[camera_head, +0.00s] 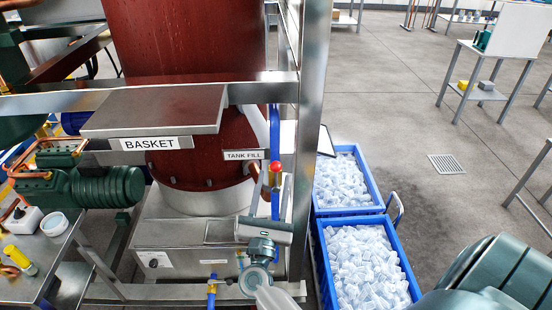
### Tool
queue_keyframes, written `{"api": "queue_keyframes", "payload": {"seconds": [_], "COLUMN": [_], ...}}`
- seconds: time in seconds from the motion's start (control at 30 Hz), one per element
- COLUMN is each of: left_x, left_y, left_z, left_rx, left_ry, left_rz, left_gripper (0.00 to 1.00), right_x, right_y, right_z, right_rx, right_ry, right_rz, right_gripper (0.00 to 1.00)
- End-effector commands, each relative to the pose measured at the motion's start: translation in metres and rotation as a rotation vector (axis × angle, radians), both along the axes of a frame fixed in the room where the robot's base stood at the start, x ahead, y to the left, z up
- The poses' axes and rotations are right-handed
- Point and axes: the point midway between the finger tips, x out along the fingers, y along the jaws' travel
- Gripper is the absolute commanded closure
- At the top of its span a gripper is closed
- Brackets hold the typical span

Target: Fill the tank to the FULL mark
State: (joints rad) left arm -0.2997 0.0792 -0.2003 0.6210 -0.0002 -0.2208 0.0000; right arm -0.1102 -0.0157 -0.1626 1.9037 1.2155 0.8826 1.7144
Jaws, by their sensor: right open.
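The TANK FILL label (243,155) is on the large dark red cylinder (190,60), which stands on a steel base. A blue pipe (275,120) runs down to the right of the label, with a small red valve part (275,166) on it. My right gripper (272,187) is open, with its fingers pointing up on either side of the blue pipe just below the red part. I cannot tell whether it touches the valve. A FULL mark and the water level cannot be made out. My left gripper is not in view.
A steel BASKET shelf (160,108) juts out in front of the cylinder, and a steel post (308,120) rises just right of the pipe. Blue crates (318,252) of clear ice stand right of the post. A green motor (105,187) is at left. Floor at right is open.

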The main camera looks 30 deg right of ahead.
Motion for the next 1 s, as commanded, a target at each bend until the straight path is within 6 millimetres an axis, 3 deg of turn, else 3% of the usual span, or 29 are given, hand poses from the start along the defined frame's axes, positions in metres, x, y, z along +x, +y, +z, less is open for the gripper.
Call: {"api": "queue_keyframes", "payload": {"seconds": [0.03, 0.3, 0.77, 0.93, 1.0], "left_x": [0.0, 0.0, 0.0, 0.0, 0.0], "left_y": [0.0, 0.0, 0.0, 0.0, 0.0], "left_z": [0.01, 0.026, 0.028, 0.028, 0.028], "left_rx": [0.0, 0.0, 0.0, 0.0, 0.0], "left_ry": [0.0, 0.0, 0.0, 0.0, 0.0], "left_rz": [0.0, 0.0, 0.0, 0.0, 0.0], "left_gripper": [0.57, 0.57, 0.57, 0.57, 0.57], "right_x": [0.007, 0.03, 0.036, 0.036, 0.036], "right_y": [-0.006, -0.028, -0.034, -0.034, -0.034], "right_z": [0.009, 0.019, 0.02, 0.02, 0.02], "right_rx": [-0.004, -0.002, 0.0, 0.0, 0.0], "right_ry": [0.001, 0.001, 0.0, 0.0, 0.0], "right_rz": [0.0, 0.0, 0.001, 0.001, 0.001], "right_gripper": [0.57, 0.57, 0.57, 0.95, 1.0]}}
